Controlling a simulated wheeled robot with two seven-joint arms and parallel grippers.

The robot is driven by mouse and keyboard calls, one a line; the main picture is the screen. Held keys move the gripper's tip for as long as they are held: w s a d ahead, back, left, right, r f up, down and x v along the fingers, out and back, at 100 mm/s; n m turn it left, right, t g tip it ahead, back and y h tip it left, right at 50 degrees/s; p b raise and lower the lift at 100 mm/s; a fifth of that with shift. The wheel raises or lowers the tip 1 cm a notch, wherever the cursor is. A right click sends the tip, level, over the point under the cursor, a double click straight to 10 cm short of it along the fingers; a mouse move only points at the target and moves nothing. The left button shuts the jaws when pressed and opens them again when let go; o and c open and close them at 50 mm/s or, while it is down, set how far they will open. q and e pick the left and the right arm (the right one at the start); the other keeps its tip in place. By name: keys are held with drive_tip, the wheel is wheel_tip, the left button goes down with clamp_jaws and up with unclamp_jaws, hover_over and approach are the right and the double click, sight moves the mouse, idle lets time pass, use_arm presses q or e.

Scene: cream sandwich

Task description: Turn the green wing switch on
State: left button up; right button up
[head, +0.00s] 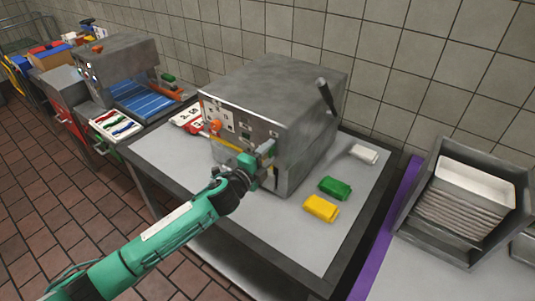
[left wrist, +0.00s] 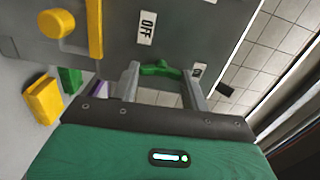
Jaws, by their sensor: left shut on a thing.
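The green wing switch (left wrist: 160,69) is on the panel of a big grey metal machine (head: 290,90). My left gripper (head: 262,163) is at the machine's front, near its lower right corner. In the left wrist view my left gripper (left wrist: 162,76) has one finger at each end of the switch and is shut on it. The wing lies across the gap between the fingers. An OFF label (left wrist: 146,27) is above it in that view, and a second small label (left wrist: 197,70) sits by the right finger, too small to read. My right gripper is not in view.
Yellow (head: 320,208), green (head: 334,187) and white (head: 363,154) blocks lie on the table right of the machine. An orange knob (head: 214,126) is on the machine's front. A metal bin (head: 440,228) with a stack of trays stands at right. Another machine (head: 118,60) is at left.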

use_arm(q)
drive_tip(key=shift+f+m, duration=0.1)
drive_tip(key=shift+m, duration=0.2)
idle(0.4)
drive_tip(key=o, duration=1)
drive_tip(key=b+v, duration=0.4)
drive_tip(key=v, duration=0.9)
drive_tip(key=shift+s+a, duration=0.2)
drive_tip(key=shift+s, duration=0.2)
